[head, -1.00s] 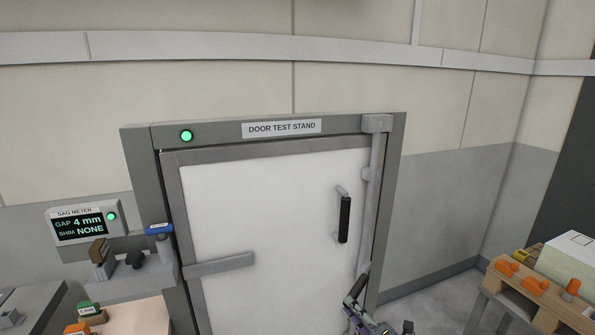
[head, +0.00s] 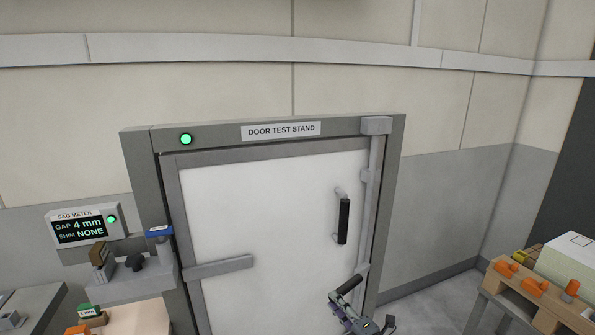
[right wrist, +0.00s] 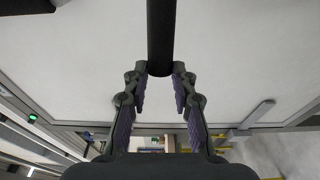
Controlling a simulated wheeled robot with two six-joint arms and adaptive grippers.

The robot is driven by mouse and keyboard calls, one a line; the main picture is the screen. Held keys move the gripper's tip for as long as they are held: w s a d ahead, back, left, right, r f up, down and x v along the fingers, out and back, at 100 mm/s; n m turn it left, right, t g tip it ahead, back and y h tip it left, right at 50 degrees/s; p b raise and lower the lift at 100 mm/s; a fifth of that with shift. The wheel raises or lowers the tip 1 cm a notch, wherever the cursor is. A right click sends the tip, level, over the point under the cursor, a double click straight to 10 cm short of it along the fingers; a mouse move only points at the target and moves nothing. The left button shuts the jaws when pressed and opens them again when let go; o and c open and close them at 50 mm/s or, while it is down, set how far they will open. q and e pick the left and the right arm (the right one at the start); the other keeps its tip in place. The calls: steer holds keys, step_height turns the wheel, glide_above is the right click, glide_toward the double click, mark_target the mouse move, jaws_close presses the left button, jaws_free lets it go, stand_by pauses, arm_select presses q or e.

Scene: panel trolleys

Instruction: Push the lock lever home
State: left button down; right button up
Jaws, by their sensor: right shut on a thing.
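The lock lever (head: 349,284), a short arm with a black grip, sits low on the right side of the white door (head: 270,215), at the foot of a grey vertical rod (head: 371,215). My right gripper (head: 343,299) is at the lever's grip, at the bottom of the head view. The lever points down and left from the rod. My left gripper is not in view.
A black door handle (head: 344,220) stands out above the lever. The sag meter (head: 80,227) reads gap 4 mm, shim none. A shelf (head: 130,288) with small parts is at left. A wooden pallet (head: 517,292) with orange pieces stands at right.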

steer(key=shift+a, duration=0.1)
steer(key=shift+w+a, duration=1.2)
steer(key=o, duration=1)
steer(key=shift+w+a, duration=0.1)
steer(key=shift+w, duration=0.05)
steer(key=shift+p+v, duration=0.7)
steer(key=shift+v, duration=1.35)
